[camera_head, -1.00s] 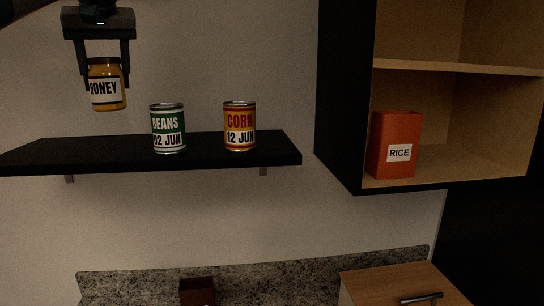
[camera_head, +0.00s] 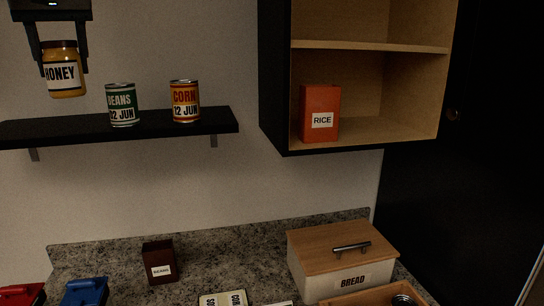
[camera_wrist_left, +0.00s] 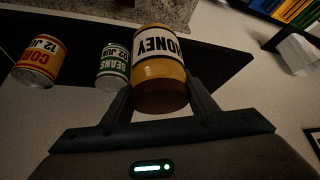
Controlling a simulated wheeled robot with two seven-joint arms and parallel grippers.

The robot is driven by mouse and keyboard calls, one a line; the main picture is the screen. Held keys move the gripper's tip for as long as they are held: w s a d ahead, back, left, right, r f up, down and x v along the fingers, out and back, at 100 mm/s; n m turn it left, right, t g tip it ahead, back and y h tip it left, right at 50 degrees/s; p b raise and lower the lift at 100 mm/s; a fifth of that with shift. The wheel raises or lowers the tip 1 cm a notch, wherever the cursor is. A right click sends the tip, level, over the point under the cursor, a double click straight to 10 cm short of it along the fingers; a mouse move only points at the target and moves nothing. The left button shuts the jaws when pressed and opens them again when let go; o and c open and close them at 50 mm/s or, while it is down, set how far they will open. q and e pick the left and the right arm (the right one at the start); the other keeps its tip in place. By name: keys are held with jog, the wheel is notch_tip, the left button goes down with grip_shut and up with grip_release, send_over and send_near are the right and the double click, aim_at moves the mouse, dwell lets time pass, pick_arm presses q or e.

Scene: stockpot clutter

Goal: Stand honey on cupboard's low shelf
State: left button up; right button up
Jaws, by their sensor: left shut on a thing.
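The honey jar (camera_head: 64,70), amber with a dark lid and a white label, is upright in the air at the upper left of the head view. My left gripper (camera_head: 64,62) comes down from above and is shut on it, one finger on each side. The jar also shows large in the left wrist view (camera_wrist_left: 159,70). The open cupboard (camera_head: 365,129) is at the upper right. Its low shelf holds an orange rice box (camera_head: 320,112) at the left, with bare wood to its right. My right gripper is not in view.
A black wall shelf (camera_head: 60,131) below the honey holds a beans can (camera_head: 121,104) and a corn can (camera_head: 185,101). On the counter below are a bread box (camera_head: 342,262) and a small dark box (camera_head: 159,262). The cupboard's middle board (camera_head: 370,46) lies above the low shelf.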

aim_at(70, 73)
pick_arm(q)
jog(key=shift+s+d, duration=0.9)
jog(key=shift+s, duration=0.05)
jog(key=shift+f, duration=0.25)
jog(key=shift+w+f, duration=0.4)
jog(key=shift+f, duration=0.4)
jog(key=shift+f+m, duration=0.2)
jog(key=shift+m, duration=0.1)
jog(key=s+d+f+m+h, duration=0.1)
jog(key=s+d+f+m, duration=0.1)
jog(key=d+f, duration=0.5)
jog(key=s+d+f+m+h, duration=0.1)
jog(key=d+f, duration=0.6)
jog(key=f, duration=0.9)
jog(key=s+d+f+m+t+h, duration=0.1)
jog(key=s+d+f+m, duration=0.2)
jog(key=d+f, duration=0.4)
notch_tip(70, 73, down, 4)
jog(key=shift+s+d+f+m+h, duration=0.15)
jog(key=shift+s+d+m+h, duration=0.2)
jog(key=shift+s, duration=0.55)
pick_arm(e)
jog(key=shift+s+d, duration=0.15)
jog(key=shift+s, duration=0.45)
